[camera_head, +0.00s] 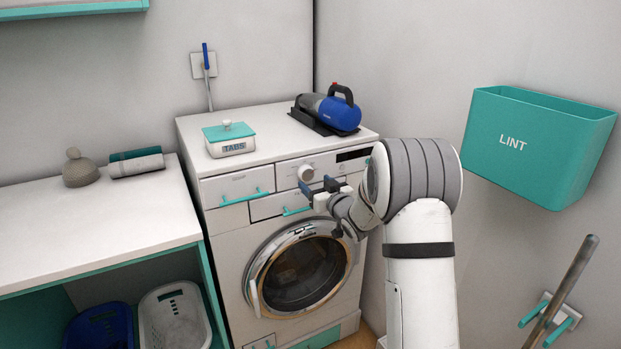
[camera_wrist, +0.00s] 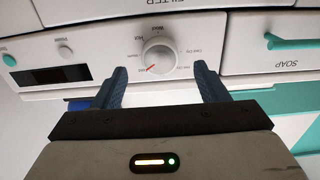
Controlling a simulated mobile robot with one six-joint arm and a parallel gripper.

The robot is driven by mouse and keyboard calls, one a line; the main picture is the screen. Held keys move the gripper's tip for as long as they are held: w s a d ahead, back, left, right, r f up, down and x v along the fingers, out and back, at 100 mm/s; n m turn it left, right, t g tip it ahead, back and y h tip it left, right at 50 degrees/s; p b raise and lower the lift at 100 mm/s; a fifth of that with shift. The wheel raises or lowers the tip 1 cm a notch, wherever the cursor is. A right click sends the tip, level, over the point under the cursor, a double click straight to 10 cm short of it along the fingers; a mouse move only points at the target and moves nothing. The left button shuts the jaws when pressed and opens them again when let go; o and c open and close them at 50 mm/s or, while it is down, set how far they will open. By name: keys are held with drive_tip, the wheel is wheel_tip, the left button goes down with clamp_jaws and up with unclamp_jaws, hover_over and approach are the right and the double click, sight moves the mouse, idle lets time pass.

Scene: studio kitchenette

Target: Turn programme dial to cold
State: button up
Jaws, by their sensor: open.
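The programme dial (camera_head: 306,172) is a round, pale knob on the washing machine's (camera_head: 230,185) front panel. In the wrist view the dial (camera_wrist: 159,55) appears with the panel upside down. A red pointer line on it runs toward the lower left of that picture. Small labels ring the dial; I cannot read for sure which one the pointer marks. My gripper (camera_head: 318,186) is in front of the panel. In the wrist view my gripper (camera_wrist: 160,74) has its two blue fingers apart, with the dial beyond and between their tips. Nothing is held, and no contact shows.
A soap drawer (camera_wrist: 270,45) with a teal handle and a dark display (camera_wrist: 50,75) flank the dial. The round door (camera_head: 300,270) lies below. A tabs box (camera_head: 229,145) and a blue appliance (camera_head: 340,113) stand on top. A teal lint bin (camera_head: 535,150) hangs at right.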

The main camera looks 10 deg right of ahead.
sight(308, 176)
drive_tip(key=shift+x, duration=2.15)
drive_tip(key=shift+c, duration=0.4)
